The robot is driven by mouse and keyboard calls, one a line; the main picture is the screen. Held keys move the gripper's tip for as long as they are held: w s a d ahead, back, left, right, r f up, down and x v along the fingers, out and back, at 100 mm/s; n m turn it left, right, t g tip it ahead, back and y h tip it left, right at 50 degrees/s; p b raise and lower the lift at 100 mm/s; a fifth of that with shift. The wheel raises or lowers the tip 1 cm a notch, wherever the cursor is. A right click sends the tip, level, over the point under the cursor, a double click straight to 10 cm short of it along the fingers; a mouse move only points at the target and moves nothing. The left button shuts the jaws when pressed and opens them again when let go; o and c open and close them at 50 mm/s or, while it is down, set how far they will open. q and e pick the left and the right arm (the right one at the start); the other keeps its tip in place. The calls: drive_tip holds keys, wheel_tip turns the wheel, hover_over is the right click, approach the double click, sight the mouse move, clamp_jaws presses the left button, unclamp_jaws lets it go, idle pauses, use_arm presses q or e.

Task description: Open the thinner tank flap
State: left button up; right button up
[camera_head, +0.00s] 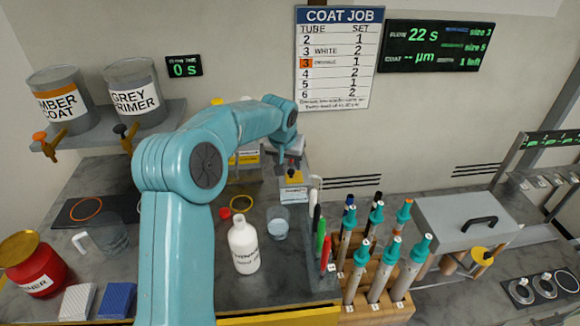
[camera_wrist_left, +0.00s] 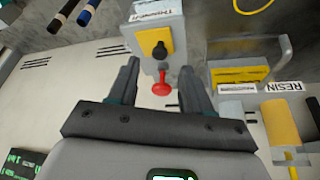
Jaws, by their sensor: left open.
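The thinner tank (camera_wrist_left: 174,26) is a small grey box at the top of the left wrist view, its white label upside down. Its yellow flap (camera_wrist_left: 147,39) has a black knob (camera_wrist_left: 159,50) and looks closed. In the head view the tank (camera_head: 293,196) stands at the back of the bench, partly under my left arm. My left gripper (camera_wrist_left: 160,66) is open, its fingers either side of a small red knob (camera_wrist_left: 161,88), with nothing held. The black knob is just beyond the fingertips. In the head view the left gripper (camera_head: 289,160) is small, above the tank. My right gripper is not in view.
A resin box (camera_wrist_left: 238,76) with a handle stands beside the tank. A white bottle (camera_head: 243,246), a beaker (camera_head: 278,223) and a wooden rack (camera_head: 347,292) of teal-capped rods stand in front. Paint cans (camera_head: 136,92) sit on a shelf at left.

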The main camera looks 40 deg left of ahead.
sight(292, 171)
use_arm(q)
drive_tip(key=shift+x, duration=2.3)
drive_tip(key=shift+w, duration=0.1)
clamp_jaws()
drive_tip(key=shift+w+r+p, duration=0.1)
drive_tip(key=shift+p, duration=0.2)
drive_tip(key=g+y+p, duration=0.1)
drive_tip(key=w+d+r+g+y+p, duration=0.1)
drive_tip(key=shift+w+m+p, duration=0.1)
drive_tip(key=shift+m+p, duration=0.2)
drive_tip(key=shift+w+d+r+m+g+y+p, duration=0.15)
drive_tip(key=shift+w+d+g+y+p, duration=0.15)
drive_tip(key=shift+g+p, duration=0.25)
drive_tip(key=shift+w+d+r+m+g+y+p, duration=0.1)
drive_tip(key=shift+w+m+g+y+p, duration=0.05)
drive_tip(key=shift+g+y+p, duration=0.4)
drive_tip(key=shift+w+d+f+g+y+p, duration=0.15)
drive_tip(key=shift+w+g+y+p, duration=0.2)
drive_tip(key=shift+p, duration=0.3)
drive_tip(key=shift+s, duration=0.1)
